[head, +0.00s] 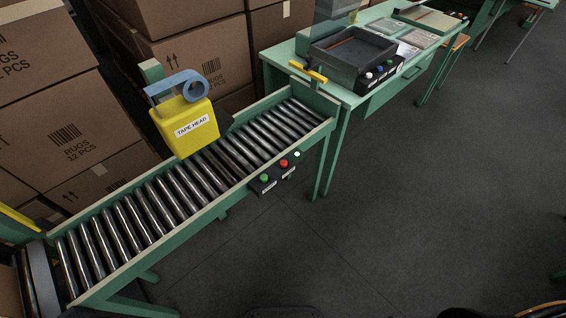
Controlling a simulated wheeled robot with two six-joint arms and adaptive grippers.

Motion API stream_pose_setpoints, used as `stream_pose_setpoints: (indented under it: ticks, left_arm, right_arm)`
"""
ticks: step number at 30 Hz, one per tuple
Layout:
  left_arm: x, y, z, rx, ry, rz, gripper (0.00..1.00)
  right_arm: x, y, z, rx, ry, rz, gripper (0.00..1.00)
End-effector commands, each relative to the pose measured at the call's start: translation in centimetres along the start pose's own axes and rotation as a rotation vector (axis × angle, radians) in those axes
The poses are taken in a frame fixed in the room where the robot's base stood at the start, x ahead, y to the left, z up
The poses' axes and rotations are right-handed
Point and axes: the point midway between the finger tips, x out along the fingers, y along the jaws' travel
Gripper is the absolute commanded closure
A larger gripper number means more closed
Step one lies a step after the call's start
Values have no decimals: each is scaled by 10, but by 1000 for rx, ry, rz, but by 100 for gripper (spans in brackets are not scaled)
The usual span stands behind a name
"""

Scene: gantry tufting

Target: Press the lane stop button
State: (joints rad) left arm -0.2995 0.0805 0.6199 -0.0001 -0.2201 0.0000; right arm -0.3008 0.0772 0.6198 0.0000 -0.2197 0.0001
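A small dark control box (276,184) is fixed to the near side of the roller conveyor (160,215). It carries a green button (264,178), a red button (283,163) and a small white button or lamp (297,154). White labels sit below the green and red ones, but their print is too small to read. Nothing touches or covers the buttons. Neither of my grippers shows in the head view.
A yellow tape head (188,125) stands over the rollers. Stacked cartons (60,100) line the back left. A green table (345,96) with a dark tray (352,52) and another button box (380,72) stands beyond the conveyor. Grey floor (400,220) is clear at the right.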

Motion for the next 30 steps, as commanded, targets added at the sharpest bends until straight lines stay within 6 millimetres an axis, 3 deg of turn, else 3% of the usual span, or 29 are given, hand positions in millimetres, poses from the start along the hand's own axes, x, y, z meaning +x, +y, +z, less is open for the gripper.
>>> stream_pose_setpoints:
  ticks: [1,8,30]
  left_arm:
    - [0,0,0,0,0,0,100]
    - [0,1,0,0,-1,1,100]
    - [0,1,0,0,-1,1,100]
  right_arm:
    - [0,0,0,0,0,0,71]
    - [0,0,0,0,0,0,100]
    - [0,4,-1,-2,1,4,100]
